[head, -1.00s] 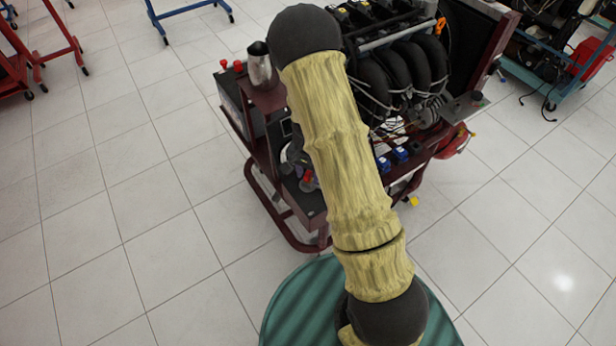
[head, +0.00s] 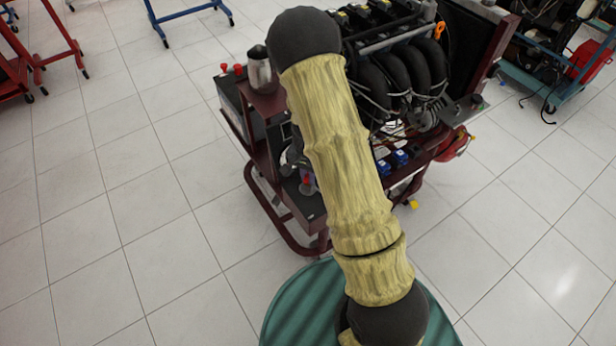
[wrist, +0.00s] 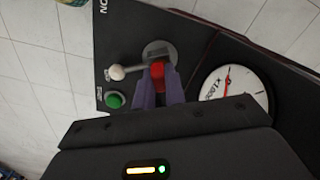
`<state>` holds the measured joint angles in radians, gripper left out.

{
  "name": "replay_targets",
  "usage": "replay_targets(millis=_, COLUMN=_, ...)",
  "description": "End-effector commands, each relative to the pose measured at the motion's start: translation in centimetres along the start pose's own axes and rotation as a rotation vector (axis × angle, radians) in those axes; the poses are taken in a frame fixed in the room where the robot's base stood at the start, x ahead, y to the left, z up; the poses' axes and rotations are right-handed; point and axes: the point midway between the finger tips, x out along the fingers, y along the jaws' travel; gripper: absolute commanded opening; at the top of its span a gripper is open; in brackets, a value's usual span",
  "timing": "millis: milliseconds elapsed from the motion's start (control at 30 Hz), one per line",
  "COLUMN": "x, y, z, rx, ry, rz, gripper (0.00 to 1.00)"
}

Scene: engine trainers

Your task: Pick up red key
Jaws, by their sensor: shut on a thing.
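The red key (wrist: 157,73) shows in the wrist view between the fingers of my gripper (wrist: 159,84). The gripper is shut on the key, with a purplish finger on each side. The key is at a round grey switch plate (wrist: 158,50) on a dark panel (wrist: 125,30). I cannot tell whether the key is still seated in the switch.
On the panel, a white knob on a lever (wrist: 118,72) and a green button (wrist: 115,100) lie left of the key. A round white gauge (wrist: 232,92) is to the right. The engine (head: 405,75) stands on a dark red wheeled frame (head: 265,205).

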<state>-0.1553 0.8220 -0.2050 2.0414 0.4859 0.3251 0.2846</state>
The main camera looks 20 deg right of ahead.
Motion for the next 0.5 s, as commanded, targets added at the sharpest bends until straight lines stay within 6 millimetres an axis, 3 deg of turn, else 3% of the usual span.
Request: replay_targets(millis=500, x=-8.8, y=-0.1, z=0.0, rx=-0.001, ry=0.002, rz=-0.002, gripper=0.0)
